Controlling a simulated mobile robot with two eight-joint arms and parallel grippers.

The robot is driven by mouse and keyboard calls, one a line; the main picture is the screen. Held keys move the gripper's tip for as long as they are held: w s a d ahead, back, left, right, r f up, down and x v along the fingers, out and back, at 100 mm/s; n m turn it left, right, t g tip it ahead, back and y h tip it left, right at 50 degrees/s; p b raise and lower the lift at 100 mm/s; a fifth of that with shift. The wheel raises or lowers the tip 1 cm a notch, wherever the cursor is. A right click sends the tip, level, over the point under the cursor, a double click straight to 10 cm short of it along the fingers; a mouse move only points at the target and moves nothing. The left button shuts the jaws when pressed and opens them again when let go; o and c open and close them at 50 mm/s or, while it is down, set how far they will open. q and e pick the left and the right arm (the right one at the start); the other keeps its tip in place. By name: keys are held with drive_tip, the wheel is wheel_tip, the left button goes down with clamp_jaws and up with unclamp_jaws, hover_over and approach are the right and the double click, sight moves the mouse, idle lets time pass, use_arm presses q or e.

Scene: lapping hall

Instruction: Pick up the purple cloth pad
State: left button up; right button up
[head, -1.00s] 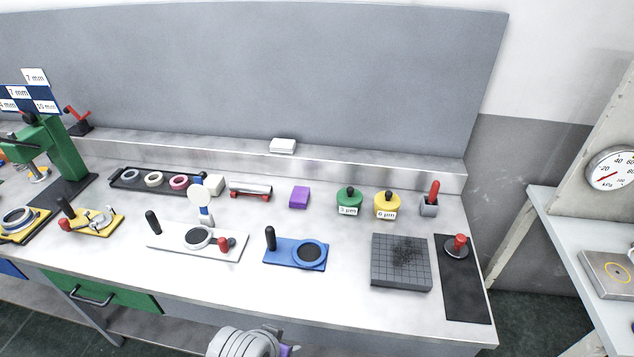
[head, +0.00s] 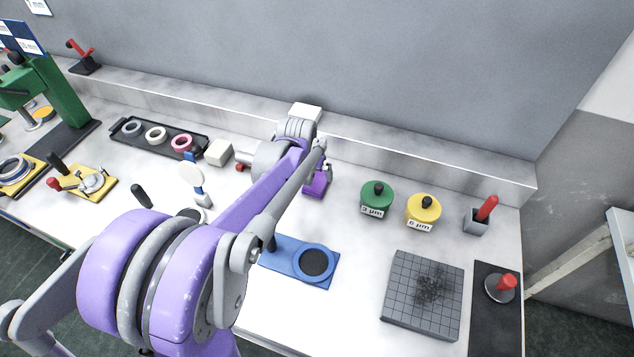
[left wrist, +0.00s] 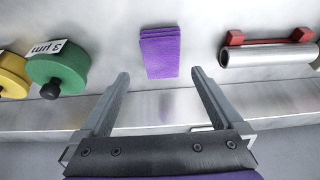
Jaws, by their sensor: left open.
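The purple cloth pad (head: 316,186) lies on the bench between the roller and the green jar, partly hidden by my left arm in the head view. In the left wrist view the folded pad (left wrist: 160,52) shows whole, with layered edges. My left gripper (left wrist: 160,73) is open and empty; the pad lies in line with the gap between its fingers, mostly beyond the tips. In the head view the left gripper (head: 325,167) is at the pad's back side, its fingers hard to make out. My right gripper is not in view.
A green jar (head: 376,200) and a yellow jar (head: 424,212) stand right of the pad. A metal roller with red supports (left wrist: 268,52) lies on its other side. A blue plate (head: 285,255) lies in front.

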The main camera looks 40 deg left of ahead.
sight(316, 179)
use_arm(q)
drive_tip(key=shift+x, duration=0.95)
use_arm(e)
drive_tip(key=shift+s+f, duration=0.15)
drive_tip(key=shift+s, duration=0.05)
use_arm(q)
drive_tip(key=x, duration=0.5)
drive_tip(key=shift+w+a, duration=0.3)
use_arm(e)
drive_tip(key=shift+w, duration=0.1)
use_arm(q)
drive_tip(key=shift+f+b, duration=0.3)
drive_tip(key=shift+b, duration=0.05)
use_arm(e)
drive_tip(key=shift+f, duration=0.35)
use_arm(q)
drive_tip(key=c, duration=1.2)
drive_tip(key=shift+r, duration=0.2)
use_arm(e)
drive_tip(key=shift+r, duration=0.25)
use_arm(q)
wheel_tip(316, 179, up, 10)
drive_tip(key=shift+r+p, duration=0.1)
drive_tip(key=shift+p, duration=0.55)
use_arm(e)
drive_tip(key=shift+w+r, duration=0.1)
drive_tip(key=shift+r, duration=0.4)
